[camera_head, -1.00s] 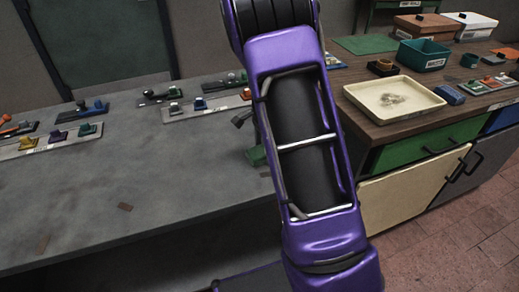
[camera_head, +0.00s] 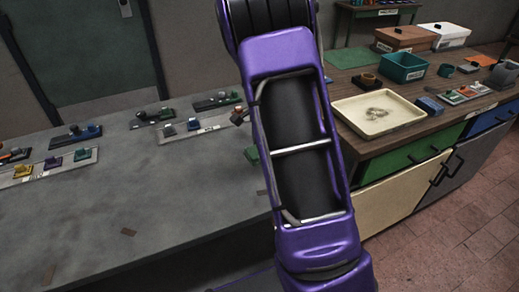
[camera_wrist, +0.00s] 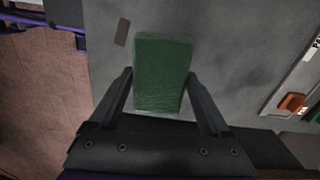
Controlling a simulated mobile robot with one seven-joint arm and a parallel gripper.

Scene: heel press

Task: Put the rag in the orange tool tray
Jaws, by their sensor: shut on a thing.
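My gripper (camera_wrist: 160,78) is shut on a green, textured, folded-looking block, which I take for the rag (camera_wrist: 162,70). It sits between the two dark fingers in the wrist view, above the grey worktop. In the head view only a small green edge of it (camera_head: 252,155) shows beside my purple arm, which hides the rest. I cannot make out a clear orange tool tray.
A cream tray (camera_head: 345,108) and a teal bin (camera_head: 404,74) stand on the wooden counter (camera_head: 425,128) at right. A green mat (camera_head: 352,58) lies behind. Several small tools on strips (camera_head: 60,165) lie along the grey worktop (camera_head: 150,195). The worktop's front is mostly clear.

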